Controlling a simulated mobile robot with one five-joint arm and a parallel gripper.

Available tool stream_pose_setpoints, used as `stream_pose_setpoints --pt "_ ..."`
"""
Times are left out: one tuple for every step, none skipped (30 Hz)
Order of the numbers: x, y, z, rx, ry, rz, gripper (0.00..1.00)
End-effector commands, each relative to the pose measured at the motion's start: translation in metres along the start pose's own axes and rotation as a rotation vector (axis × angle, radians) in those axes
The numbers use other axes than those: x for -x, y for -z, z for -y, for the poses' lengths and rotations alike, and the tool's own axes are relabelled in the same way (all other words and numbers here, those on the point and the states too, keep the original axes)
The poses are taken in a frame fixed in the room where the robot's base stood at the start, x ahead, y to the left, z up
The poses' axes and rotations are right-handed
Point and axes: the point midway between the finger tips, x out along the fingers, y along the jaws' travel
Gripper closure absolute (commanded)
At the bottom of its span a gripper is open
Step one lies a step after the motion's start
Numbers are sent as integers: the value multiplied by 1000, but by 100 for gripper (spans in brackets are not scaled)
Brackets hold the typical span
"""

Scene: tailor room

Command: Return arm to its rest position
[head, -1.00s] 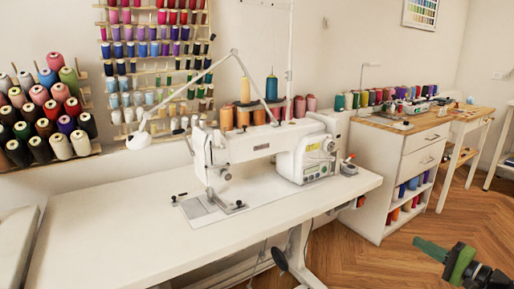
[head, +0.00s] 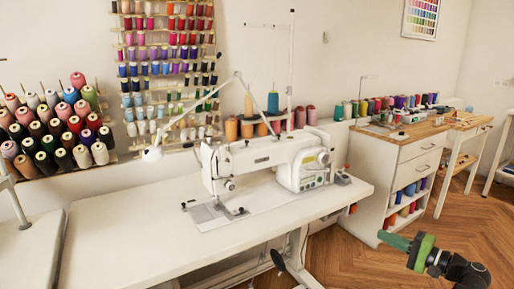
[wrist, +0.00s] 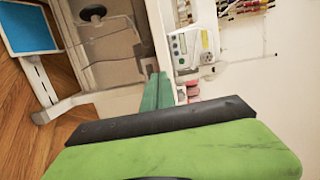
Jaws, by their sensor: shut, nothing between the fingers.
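My gripper (head: 384,235) shows at the lower right of the head view, with green fingers together and nothing between them. It is held over the wooden floor, to the right of the white sewing table (head: 130,235) and in front of the white drawer cabinet (head: 411,165). In the wrist view its green fingers (wrist: 156,88) point away from the camera, side by side and shut. The green and black gripper body fills the lower part of that view.
A white sewing machine (head: 255,163) stands on the table. Thread racks (head: 168,75) hang on the wall behind. The cabinet holds several spools on its lower shelves. Open herringbone floor (head: 450,225) lies at the right.

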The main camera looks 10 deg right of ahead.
Motion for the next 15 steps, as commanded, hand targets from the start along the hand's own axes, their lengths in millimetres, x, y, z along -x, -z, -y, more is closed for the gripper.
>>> stream_pose_setpoints --pt "-19 -10 24 1 0 35 100" --pt "-30 -16 33 2 -2 56 100" --pt "-47 -25 44 3 -7 86 100" --pt "-60 -33 52 4 -13 111 100" --pt "-75 -43 63 6 -22 140 100" --pt "-96 -58 76 10 -40 183 100" --pt "-114 -72 87 14 -58 219 100" --pt "-132 -88 98 19 -81 258 100" --pt "-156 -110 111 29 -116 312 100" --pt "-172 -128 119 39 -146 352 100" --pt "-187 -146 126 50 -178 392 100" --pt "-206 -171 134 68 -224 445 100" --pt "-219 -190 140 84 -262 485 100" --pt "-230 -209 145 102 -301 524 100" --pt "-243 -234 151 129 -356 575 100"
